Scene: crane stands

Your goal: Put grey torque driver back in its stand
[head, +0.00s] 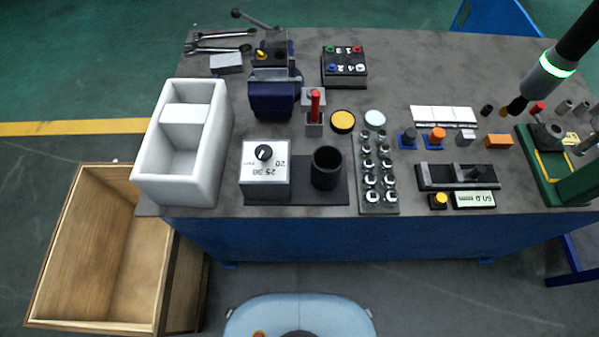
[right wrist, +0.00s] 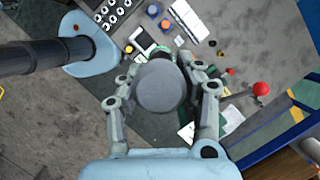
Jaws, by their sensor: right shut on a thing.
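My right gripper (right wrist: 160,90) is shut on the grey torque driver (right wrist: 160,86), whose round grey end fills the space between the fingers. In the head view, a dark upright tool with a grey lower section and a lit ring (head: 546,78) hangs in at the upper right; it looks like the held driver. Its narrow tip is over the bench's right part, clear of the far-left items. The gripper itself is outside the head view. A black open cup (head: 326,166) on a dark plate, beside a dial box (head: 265,172), looks like the stand; nothing stands in it. My left gripper is not in view.
A socket rack (head: 377,190) stands right of the cup. A white two-part bin (head: 147,165) is at the bench's left end. A vise (head: 272,95) and red-handled block (head: 315,110) are behind the cup. A green fixture (head: 545,175) stands far right. An open wooden crate (head: 75,245) is on the floor.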

